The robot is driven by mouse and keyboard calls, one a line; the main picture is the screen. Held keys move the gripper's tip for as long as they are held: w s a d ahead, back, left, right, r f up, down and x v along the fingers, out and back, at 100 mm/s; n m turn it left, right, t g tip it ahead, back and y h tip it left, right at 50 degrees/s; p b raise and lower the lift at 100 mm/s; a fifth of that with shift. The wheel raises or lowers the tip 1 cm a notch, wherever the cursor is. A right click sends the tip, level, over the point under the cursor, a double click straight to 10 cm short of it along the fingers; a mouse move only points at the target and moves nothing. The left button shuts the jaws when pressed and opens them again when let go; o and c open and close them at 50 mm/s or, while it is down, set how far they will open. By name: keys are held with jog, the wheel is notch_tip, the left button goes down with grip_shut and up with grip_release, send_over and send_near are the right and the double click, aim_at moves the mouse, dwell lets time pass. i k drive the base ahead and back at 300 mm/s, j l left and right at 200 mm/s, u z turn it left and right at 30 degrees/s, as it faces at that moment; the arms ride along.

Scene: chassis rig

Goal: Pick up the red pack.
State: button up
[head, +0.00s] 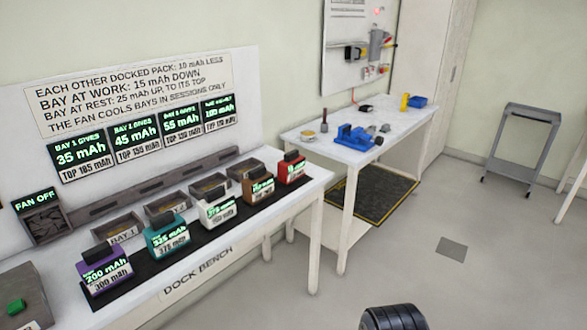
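The red pack (291,168) stands upright at the far right end of the row of packs on the dock bench (212,262). It has a dark handle on top and a small lit display, too small to read. It stands on the black strip along the bench's front, just right of the brown pack (258,186). My gripper is not in view, and nothing touches the red pack.
White (218,207), teal (167,235) and purple (103,268) packs continue the row leftward. Open bays (165,205) lie behind. A worktable (390,125) with a blue vise (355,137) stands beyond. A dark ribbed object (393,317) shows at the bottom edge. Floor right of the bench is mostly clear.

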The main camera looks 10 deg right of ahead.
aim_at(291, 170)
jog(key=i+l+z, duration=0.1)
jog(key=i+l, duration=0.15)
jog(key=i, duration=0.25)
jog(key=i+l, duration=0.2)
jog(key=i, duration=0.3)
jog(key=i+l+z, duration=0.15)
jog(key=i, duration=0.35)
jog(key=i+l, duration=0.15)
jog(key=i, duration=0.35)
jog(key=l+z, duration=0.05)
